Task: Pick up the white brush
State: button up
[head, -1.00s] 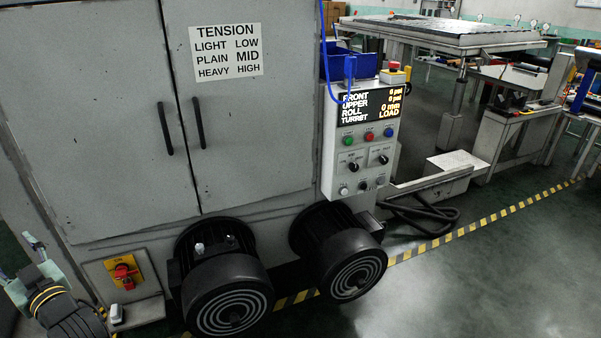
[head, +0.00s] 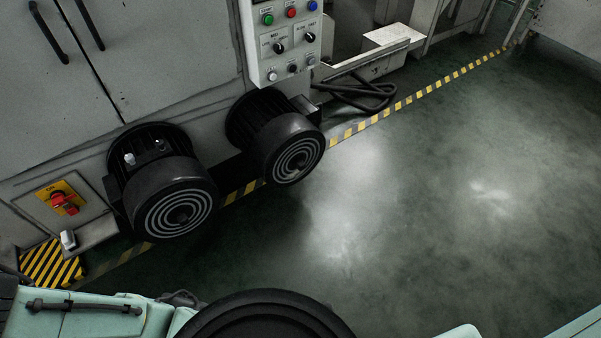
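I cannot make out a white brush for certain in the head view. A small pale object (head: 68,240) stands on the grey ledge below the red switch, at the lower left. Another small whitish piece (head: 130,159) sits on top of the left black motor (head: 178,200), with a second small grey piece close by. Both are too small to tell what they are. My gripper is not in view; only mint-green and black parts of my own body show along the bottom edge.
A grey cabinet with black handles fills the upper left. A red rotary switch (head: 64,202) is on its lower front. A second black motor (head: 285,150) juts out below the button panel (head: 285,45). Black cables (head: 365,95) lie beyond. The green floor (head: 430,220) at right is clear.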

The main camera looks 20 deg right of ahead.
aim_at(69, 239)
jog(key=u, duration=1.2)
jog(key=i+j, duration=0.1)
jog(key=i, duration=1.45)
